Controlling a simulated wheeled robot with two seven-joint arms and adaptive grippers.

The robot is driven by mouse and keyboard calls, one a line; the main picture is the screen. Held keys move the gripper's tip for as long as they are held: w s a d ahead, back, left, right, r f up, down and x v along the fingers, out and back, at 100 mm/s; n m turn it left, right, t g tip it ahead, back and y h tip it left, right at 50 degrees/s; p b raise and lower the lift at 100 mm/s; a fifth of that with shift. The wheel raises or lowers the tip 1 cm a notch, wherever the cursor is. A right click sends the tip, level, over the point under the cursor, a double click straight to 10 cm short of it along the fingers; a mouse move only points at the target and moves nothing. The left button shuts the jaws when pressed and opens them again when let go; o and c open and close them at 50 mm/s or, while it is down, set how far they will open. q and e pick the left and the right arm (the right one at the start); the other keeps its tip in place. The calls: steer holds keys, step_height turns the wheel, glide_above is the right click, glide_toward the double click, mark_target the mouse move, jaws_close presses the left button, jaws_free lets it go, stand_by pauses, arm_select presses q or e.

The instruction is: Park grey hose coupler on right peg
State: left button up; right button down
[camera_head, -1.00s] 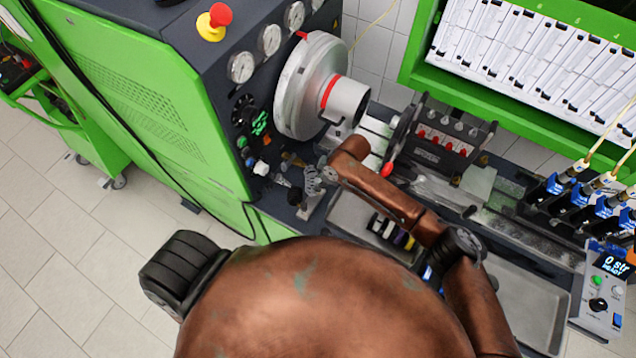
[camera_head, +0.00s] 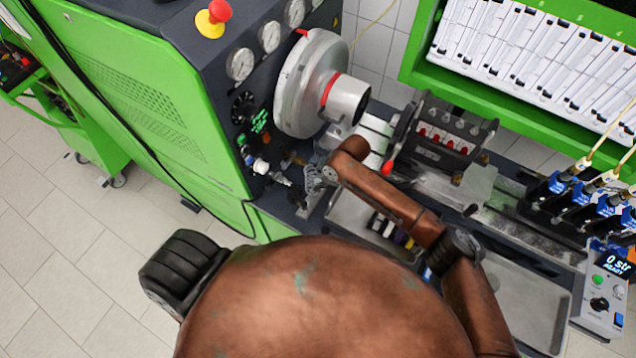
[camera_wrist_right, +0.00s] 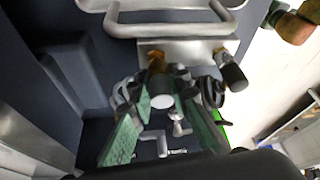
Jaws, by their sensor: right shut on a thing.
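My right gripper (camera_head: 312,182) is low at the front of the test bench, beside its control panel. In the right wrist view its green-padded fingers (camera_wrist_right: 165,90) are closed around a short cylindrical part, which I take to be the grey hose coupler (camera_wrist_right: 161,100); its pale round end faces the camera. The fingers hide part of it. Behind it, a metal plate (camera_wrist_right: 188,50) carries brass fittings, one with a black end (camera_wrist_right: 232,77) to the right. Small silver T-shaped parts (camera_wrist_right: 176,126) show between the fingers. I cannot tell which part is the right peg. My left gripper is not in view.
Panel fittings (camera_head: 262,166) are close to the left of the gripper. The large silver chuck-like drum (camera_head: 308,85) stands above it. A metal tray (camera_head: 525,300) and blue-tipped injectors (camera_head: 580,195) lie to the right. A metal handle (camera_wrist_right: 170,28) crosses above the plate.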

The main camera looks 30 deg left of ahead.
steer(key=shift+f, duration=0.5)
stand_by(0.5)
steer(key=c, duration=1.7)
jaws_free()
steer(key=shift+c, duration=0.2)
steer(key=o, duration=0.4)
steer(key=shift+r, duration=0.15)
steer(key=shift+r+p, duration=2.85)
steer(key=shift+r, duration=0.8)
